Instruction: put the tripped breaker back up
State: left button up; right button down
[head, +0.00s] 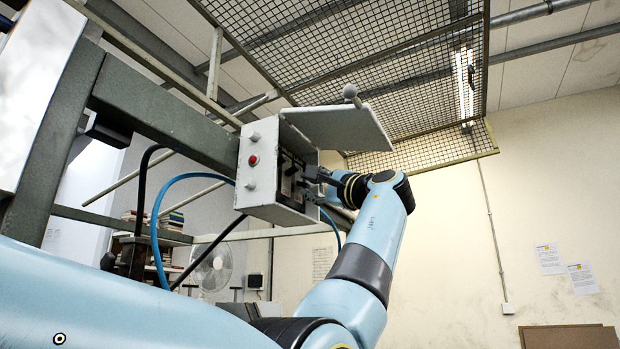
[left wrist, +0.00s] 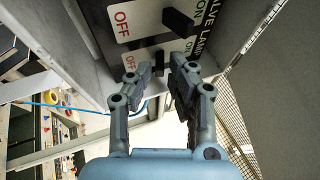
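A pale metal breaker box (head: 262,207) hangs on a grey beam, its door (head: 342,128) swung up and open. In the left wrist view its dark panel (left wrist: 146,38) carries OFF and ON labels. One black lever (left wrist: 178,20) stands out near its ON label. A second lever (left wrist: 159,57) shows just beyond my fingertips, roughly between its OFF and ON labels; its exact setting is partly hidden. My left gripper (head: 316,185) reaches into the box's open side. Its fingers (left wrist: 163,76) are apart, with a narrow gap and nothing visibly clamped. My right gripper is out of view.
A red button (head: 253,161) and pale knobs sit on the box's side. The open door overhangs my gripper. A blue hose (head: 158,222) and black cables run left of the box. A wire mesh guard (head: 400,60) hangs above. Free air lies right of my arm.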

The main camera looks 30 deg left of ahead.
pick_arm(q)
jog(key=shift+w+a+r, duration=0.2)
jog(key=shift+a, duration=0.3)
grip_shut()
jog(key=r+n+g+h+p, duration=0.1)
jog(key=p, duration=0.2)
jog(key=n+h+p, duration=0.1)
jog(key=h+p, duration=0.1)
jog(key=p, duration=0.1)
jog(key=shift+d+r+g, duration=0.25)
jog(key=shift+r+g, duration=0.1)
jog(key=shift+g, duration=0.05)
jog(key=shift+h, duration=0.3)
jog(key=shift+f, duration=0.1)
grip_release()
